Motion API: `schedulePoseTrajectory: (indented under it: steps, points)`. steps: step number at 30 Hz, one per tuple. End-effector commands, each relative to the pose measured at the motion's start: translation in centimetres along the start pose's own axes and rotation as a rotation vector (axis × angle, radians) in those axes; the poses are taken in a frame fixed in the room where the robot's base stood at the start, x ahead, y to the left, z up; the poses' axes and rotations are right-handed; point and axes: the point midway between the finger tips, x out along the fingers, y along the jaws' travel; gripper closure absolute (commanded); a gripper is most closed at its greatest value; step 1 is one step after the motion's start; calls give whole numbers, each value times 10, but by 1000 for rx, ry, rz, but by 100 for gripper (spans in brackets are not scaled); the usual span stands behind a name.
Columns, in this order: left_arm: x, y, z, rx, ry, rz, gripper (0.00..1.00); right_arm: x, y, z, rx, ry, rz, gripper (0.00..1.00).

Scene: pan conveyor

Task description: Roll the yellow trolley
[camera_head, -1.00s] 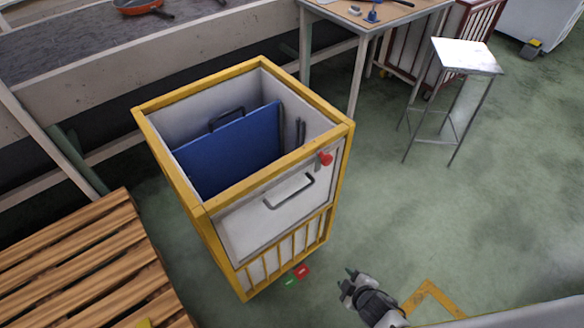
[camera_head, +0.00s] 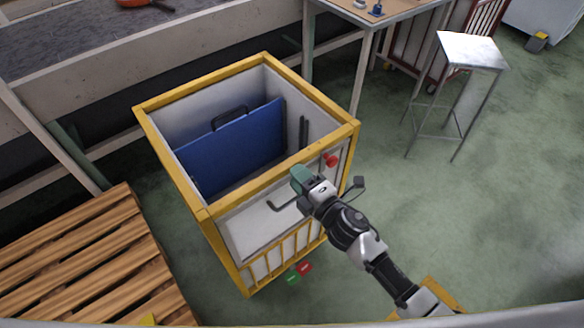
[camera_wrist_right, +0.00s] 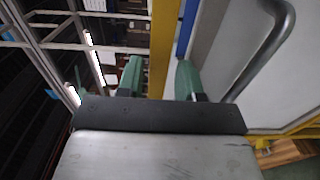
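The yellow trolley (camera_head: 222,208) stands upright on the green floor, with a yellow frame and an open top. Its white front has a dark bar handle (camera_head: 281,206) and a red knob (camera_head: 331,160). My right gripper (camera_head: 300,178) is in front of the trolley's top front edge, above and beside the handle. In the wrist view its green fingers (camera_wrist_right: 158,75) are apart, with the yellow rim (camera_wrist_right: 162,45) showing between them. The handle (camera_wrist_right: 275,40) shows to the right, outside the fingers. My forearm covers part of the trolley's front. My left gripper is not in view.
A blue panel (camera_head: 232,150) stands inside the trolley. A wooden pallet (camera_head: 85,258) lies close at left. A conveyor (camera_head: 100,68) runs behind, with a table (camera_head: 399,18) at its right. A metal stool (camera_head: 470,52) stands right. Floor between trolley and stool is clear.

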Motion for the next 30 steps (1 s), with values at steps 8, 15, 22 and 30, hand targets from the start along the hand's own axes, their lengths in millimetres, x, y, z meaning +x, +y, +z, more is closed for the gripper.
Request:
schedulePoseTrajectory:
  steps: [8,15,22,30]
  points:
    - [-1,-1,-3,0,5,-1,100,28,0,0,1,0,0,64]
    - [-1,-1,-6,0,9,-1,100,30,0,0,0,0,0,64]
    - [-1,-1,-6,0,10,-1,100,30,0,0,1,0,-1,90]
    - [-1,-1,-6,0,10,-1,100,30,0,0,1,-1,-1,100]
